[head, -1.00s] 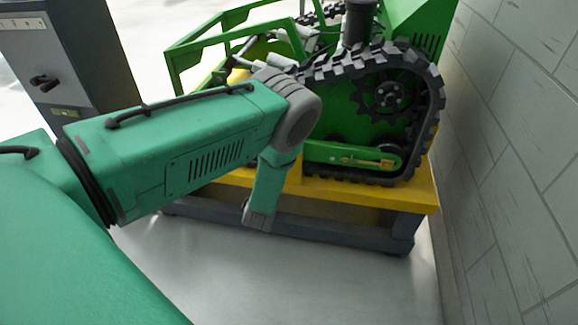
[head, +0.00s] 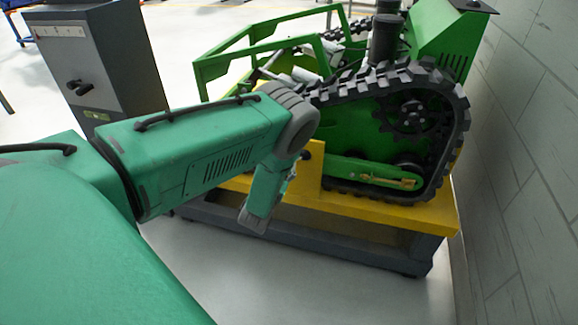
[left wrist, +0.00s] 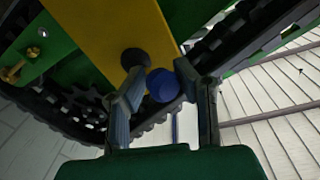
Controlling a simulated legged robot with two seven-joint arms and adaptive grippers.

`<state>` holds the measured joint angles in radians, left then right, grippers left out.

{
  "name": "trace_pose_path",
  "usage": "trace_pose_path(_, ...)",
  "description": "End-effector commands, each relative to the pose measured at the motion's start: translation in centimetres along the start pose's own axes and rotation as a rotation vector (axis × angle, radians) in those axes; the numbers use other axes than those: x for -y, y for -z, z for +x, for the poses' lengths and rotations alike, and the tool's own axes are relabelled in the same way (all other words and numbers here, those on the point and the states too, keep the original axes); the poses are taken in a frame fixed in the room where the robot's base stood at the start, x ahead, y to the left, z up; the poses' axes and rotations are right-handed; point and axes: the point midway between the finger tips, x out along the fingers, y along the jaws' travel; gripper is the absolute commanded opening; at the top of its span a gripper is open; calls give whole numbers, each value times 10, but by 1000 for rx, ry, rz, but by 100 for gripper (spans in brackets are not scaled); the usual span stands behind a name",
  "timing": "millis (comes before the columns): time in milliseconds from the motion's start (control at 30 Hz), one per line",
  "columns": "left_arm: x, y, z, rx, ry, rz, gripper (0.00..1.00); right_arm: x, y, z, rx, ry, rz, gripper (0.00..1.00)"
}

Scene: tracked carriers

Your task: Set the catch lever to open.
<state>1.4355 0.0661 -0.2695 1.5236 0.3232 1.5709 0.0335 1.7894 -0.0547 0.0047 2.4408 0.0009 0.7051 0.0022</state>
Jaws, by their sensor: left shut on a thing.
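The catch lever shows in the left wrist view as a blue round knob (left wrist: 162,85) beside a dark round boss (left wrist: 133,58) on a yellow plate (left wrist: 105,35). My left gripper (left wrist: 155,85) has its two grey fingers either side of the blue knob and is shut on it. The lever's shaft is mostly hidden, so its exact setting cannot be told. In the head view my left arm reaches to the near side of the green tracked carrier (head: 345,130); its wrist hides the fingers and knob. My right gripper is not in view.
The carrier's black track (head: 455,130) and a brass fitting (head: 408,183) are right of my arm. A yellow-topped stand (head: 400,215) bears the carrier. A grey wall (head: 530,150) is close on the right. A grey cabinet (head: 95,65) stands left. The floor in front is clear.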

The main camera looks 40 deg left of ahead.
Motion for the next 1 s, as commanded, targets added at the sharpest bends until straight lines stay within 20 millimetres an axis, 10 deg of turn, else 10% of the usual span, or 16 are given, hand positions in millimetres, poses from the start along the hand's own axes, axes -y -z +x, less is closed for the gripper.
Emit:
trace_pose_path(433,11,-5,-2,13,19,12,0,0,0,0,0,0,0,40)
trace_pose_path(467,11,-5,-3,13,19,12,36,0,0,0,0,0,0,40)
trace_pose_path(500,10,-4,-2,12,19,11,43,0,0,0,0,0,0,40)
trace_pose_path(1000,4,-1,-20,6,10,6,43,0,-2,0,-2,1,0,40)
